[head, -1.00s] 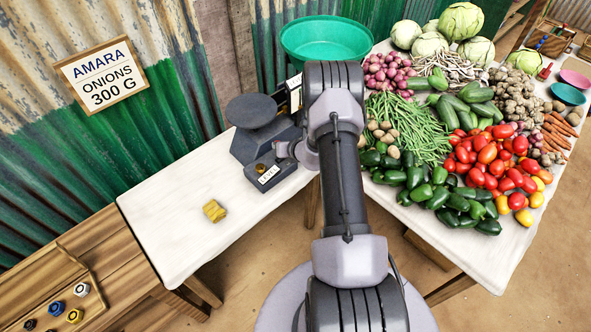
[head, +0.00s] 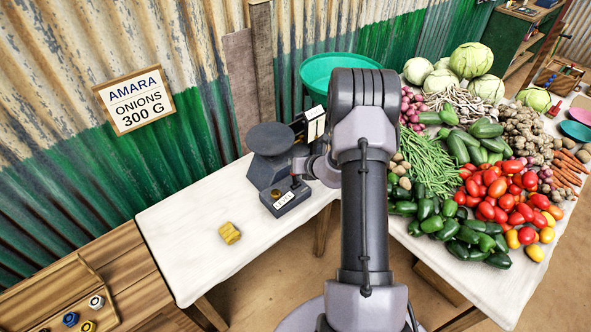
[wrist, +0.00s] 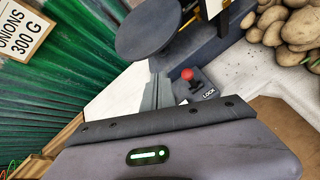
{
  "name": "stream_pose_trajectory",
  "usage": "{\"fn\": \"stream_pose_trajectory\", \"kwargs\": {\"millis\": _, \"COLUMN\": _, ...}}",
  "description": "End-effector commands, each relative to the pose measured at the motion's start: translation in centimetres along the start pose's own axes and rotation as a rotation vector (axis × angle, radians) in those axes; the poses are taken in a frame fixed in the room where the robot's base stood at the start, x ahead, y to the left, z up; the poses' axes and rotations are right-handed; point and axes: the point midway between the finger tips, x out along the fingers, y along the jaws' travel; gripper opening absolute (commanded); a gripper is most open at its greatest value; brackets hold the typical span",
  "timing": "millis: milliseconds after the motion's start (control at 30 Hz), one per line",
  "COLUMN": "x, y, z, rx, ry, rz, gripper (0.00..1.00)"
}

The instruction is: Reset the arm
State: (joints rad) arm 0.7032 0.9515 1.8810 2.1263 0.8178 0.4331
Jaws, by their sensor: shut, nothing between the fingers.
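My arm reaches out from the bottom of the head view, and its links hide part of the table. My gripper is beside the dark balance (head: 268,172), largely hidden by my arm in the head view. In the wrist view, my gripper's fingers (wrist: 157,92) are together and empty. They point toward the balance, near its round pan (wrist: 148,28) and a red knob (wrist: 187,74) by a LOCK label (wrist: 208,93). I cannot tell whether they touch it.
A yellow block (head: 229,233) lies on the white table (head: 185,240). A green basin (head: 335,65) stands behind my arm. Vegetables crowd the right table. A sign (head: 135,100) reads AMARA ONIONS 300 G. A wooden bench with small coloured pieces is at lower left.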

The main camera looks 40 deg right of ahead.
Motion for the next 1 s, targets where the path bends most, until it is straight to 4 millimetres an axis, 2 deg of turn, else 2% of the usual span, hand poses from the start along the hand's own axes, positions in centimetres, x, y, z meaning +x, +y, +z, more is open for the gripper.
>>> {"fn": "stream_pose_trajectory", "kwargs": {"millis": 567, "x": -0.5, "y": 0.4, "z": 0.5, "rx": -0.002, "ry": 0.002, "rz": 0.001, "gripper": 0.0}}
{"fn": "stream_pose_trajectory", "kwargs": {"millis": 633, "x": -0.7, "y": 1.6, "z": 1.1, "rx": -0.047, "ry": 0.0, "rz": 0.027, "gripper": 0.0}}
{"fn": "stream_pose_trajectory", "kwargs": {"millis": 667, "x": -0.9, "y": 2.9, "z": 1.6, "rx": -0.091, "ry": -0.001, "rz": 0.052, "gripper": 0.0}}
{"fn": "stream_pose_trajectory", "kwargs": {"millis": 733, "x": -2.3, "y": 7.7, "z": 3.2, "rx": -0.26, "ry": -0.007, "rz": 0.144, "gripper": 0.0}}
{"fn": "stream_pose_trajectory", "kwargs": {"millis": 767, "x": -3.3, "y": 10.4, "z": 3.9, "rx": -0.361, "ry": -0.01, "rz": 0.196, "gripper": 0.0}}
{"fn": "stream_pose_trajectory", "kwargs": {"millis": 800, "x": -5.0, "y": 14.3, "z": 4.3, "rx": -0.511, "ry": -0.015, "rz": 0.271, "gripper": 0.0}}
{"fn": "stream_pose_trajectory", "kwargs": {"millis": 833, "x": -6.5, "y": 17.2, "z": 4.4, "rx": -0.63, "ry": -0.019, "rz": 0.327, "gripper": 0.0}}
{"fn": "stream_pose_trajectory", "kwargs": {"millis": 867, "x": -8.2, "y": 20.0, "z": 4.1, "rx": -0.753, "ry": -0.023, "rz": 0.383, "gripper": 0.0}}
{"fn": "stream_pose_trajectory", "kwargs": {"millis": 900, "x": -10.7, "y": 23.5, "z": 3.4, "rx": -0.922, "ry": -0.03, "rz": 0.457, "gripper": 0.0}}
{"fn": "stream_pose_trajectory", "kwargs": {"millis": 933, "x": -12.8, "y": 25.9, "z": 2.5, "rx": -1.056, "ry": -0.037, "rz": 0.511, "gripper": 0.0}}
{"fn": "stream_pose_trajectory", "kwargs": {"millis": 967, "x": -15.0, "y": 28.0, "z": 1.4, "rx": -1.196, "ry": -0.044, "rz": 0.563, "gripper": 0.0}}
{"fn": "stream_pose_trajectory", "kwargs": {"millis": 1000, "x": -18.1, "y": 30.4, "z": -0.5, "rx": -1.389, "ry": -0.055, "rz": 0.63, "gripper": 0.0}}
